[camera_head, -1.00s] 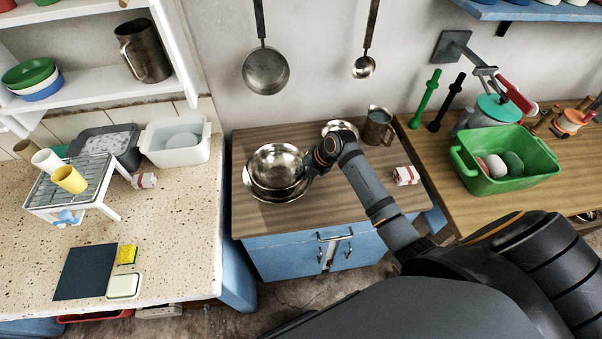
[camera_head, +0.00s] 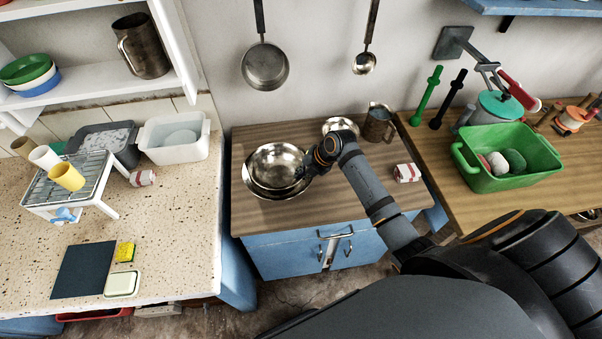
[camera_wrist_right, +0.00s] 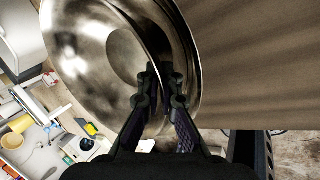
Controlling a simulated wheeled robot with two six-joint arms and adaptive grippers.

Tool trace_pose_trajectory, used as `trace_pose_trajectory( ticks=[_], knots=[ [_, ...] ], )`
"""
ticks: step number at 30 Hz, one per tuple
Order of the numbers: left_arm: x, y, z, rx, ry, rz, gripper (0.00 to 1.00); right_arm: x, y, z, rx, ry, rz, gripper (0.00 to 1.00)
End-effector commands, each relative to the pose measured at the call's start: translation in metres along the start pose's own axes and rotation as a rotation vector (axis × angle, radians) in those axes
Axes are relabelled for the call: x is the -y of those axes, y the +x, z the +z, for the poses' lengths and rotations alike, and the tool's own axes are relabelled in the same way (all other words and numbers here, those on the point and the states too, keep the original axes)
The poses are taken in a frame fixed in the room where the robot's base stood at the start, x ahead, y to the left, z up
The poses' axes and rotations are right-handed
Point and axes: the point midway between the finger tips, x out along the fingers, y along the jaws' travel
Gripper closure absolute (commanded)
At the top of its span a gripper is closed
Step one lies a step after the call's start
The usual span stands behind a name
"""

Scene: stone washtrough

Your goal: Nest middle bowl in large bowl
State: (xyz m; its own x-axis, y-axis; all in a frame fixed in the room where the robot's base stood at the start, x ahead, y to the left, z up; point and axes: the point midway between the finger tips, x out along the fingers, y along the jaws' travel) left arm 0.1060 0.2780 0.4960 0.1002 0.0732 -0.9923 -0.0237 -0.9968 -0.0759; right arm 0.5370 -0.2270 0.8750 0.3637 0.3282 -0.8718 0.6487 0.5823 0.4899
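The middle bowl (camera_head: 277,160), shiny metal, sits over the large bowl (camera_head: 249,186), whose rim shows around its left and lower sides. Both are on the wooden counter of the blue cabinet. In the right wrist view the middle bowl (camera_wrist_right: 122,55) lies inside the outline of the large bowl (camera_wrist_right: 66,42). My right gripper (camera_head: 304,172) is at the right edge of the middle bowl. In the right wrist view its fingers (camera_wrist_right: 160,78) are close together with the bowl's wall between them. Whether the middle bowl touches the large bowl's bottom is hidden. My left gripper is not in view.
A smaller metal bowl (camera_head: 340,125) and a metal jug (camera_head: 378,124) stand behind my right arm. A red-and-white package (camera_head: 407,172) lies to the right. A ladle (camera_head: 364,62) and a pan (camera_head: 265,66) hang on the wall. The counter's front left is clear.

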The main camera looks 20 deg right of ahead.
Motion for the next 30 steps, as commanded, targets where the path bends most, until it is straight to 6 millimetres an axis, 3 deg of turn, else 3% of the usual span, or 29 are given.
trace_pose_trajectory(
  ticks=[15, 27, 30],
  knots=[
    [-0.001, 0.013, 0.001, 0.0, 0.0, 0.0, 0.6, 0.008, 0.015, 0.0, 0.0, 0.0, 0.001, 1.0],
    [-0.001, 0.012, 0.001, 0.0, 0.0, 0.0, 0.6, 0.007, 0.014, 0.0, 0.0, 0.0, 0.001, 1.0],
    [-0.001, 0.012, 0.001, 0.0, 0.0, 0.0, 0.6, 0.008, 0.014, 0.0, 0.0, 0.0, 0.001, 0.85]
  ],
)
